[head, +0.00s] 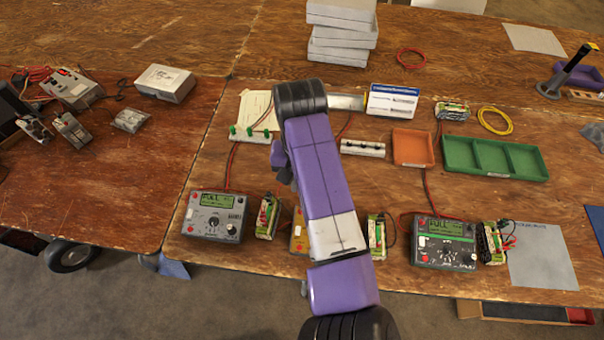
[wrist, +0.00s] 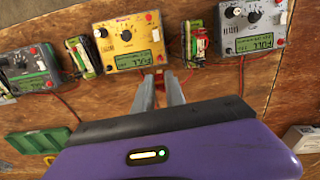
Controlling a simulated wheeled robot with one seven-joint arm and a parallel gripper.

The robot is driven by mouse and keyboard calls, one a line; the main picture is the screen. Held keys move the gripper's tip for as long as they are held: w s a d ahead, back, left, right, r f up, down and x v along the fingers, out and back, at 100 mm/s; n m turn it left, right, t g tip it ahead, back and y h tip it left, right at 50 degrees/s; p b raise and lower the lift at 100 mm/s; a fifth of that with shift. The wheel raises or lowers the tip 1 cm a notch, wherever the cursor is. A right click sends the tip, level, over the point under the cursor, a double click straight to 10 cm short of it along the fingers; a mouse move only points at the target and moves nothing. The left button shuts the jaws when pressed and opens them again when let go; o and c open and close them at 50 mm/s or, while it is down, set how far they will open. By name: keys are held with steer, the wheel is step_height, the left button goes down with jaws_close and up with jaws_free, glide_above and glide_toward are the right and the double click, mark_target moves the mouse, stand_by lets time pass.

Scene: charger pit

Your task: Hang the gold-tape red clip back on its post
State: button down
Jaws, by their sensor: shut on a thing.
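My gripper (wrist: 160,88) shows in the wrist view, its two grey fingers reaching toward the yellow charger (wrist: 127,42). It is shut on a small reddish thing at the fingertips, which looks like the red clip (wrist: 160,72). Its gold tape cannot be made out. In the head view my own arm hides the gripper, the clip and most of the yellow charger (head: 298,232). A pale strip with green posts (head: 250,134) and a pale strip with black posts (head: 362,148) stand behind the chargers. I cannot tell which post is the clip's.
Grey chargers stand left (head: 215,215) and right (head: 445,242), with battery packs (head: 267,215) and leads beside them. An orange tray (head: 412,132) and a green divided tray (head: 542,165) lie farther back. White boxes (head: 340,30) are stacked at the back.

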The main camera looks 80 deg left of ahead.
steer(key=shift+f+b, duration=0.3)
steer(key=shift+f, duration=0.9)
steer(key=shift+f, duration=0.15)
steer(key=shift+f+b, duration=1.8)
steer(key=shift+f, duration=1.55)
steer(key=shift+f+p, duration=0.2)
steer(key=shift+p, duration=0.3)
steer(key=c, duration=1.3)
jaws_free()
steer(key=shift+o, duration=0.2)
steer(key=shift+o, duration=0.8)
